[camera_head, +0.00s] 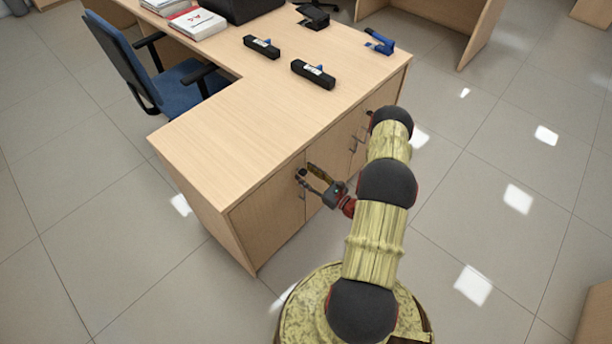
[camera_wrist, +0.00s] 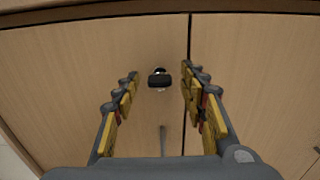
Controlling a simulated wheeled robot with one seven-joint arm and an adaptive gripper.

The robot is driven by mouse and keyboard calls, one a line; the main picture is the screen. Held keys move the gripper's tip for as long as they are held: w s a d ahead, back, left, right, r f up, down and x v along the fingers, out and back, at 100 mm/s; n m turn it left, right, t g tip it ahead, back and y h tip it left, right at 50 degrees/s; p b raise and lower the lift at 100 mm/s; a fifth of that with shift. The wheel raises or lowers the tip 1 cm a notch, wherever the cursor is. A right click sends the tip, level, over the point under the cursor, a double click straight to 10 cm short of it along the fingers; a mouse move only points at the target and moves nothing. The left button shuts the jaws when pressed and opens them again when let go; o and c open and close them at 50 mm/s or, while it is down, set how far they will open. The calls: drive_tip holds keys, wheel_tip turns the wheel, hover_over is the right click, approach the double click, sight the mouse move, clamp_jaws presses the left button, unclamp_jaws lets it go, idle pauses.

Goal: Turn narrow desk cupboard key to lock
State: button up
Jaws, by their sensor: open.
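The narrow cupboard door (camera_head: 268,213) is at the near end of the desk front and looks closed. Its key (camera_wrist: 159,80), with a dark head, sits in the lock near the door's upper right edge. In the wrist view the key lies ahead of my gripper (camera_wrist: 158,88), between the lines of its two fingers. My gripper also shows in the head view (camera_head: 306,176), at the lock. Its fingers are spread open, one on each side of the key, and I see no contact. A grey door handle (camera_wrist: 163,139) hangs below the key.
The wide cupboard door (camera_wrist: 245,75) adjoins on the right across a dark gap, with more handles (camera_head: 353,146) further along. The desktop edge (camera_wrist: 100,16) overhangs above. Two black devices (camera_head: 313,73) and a blue stapler (camera_head: 379,42) lie on the desktop.

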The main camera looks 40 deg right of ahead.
drive_tip(key=shift+w, duration=0.3)
drive_tip(key=shift+c, duration=0.4)
clamp_jaws()
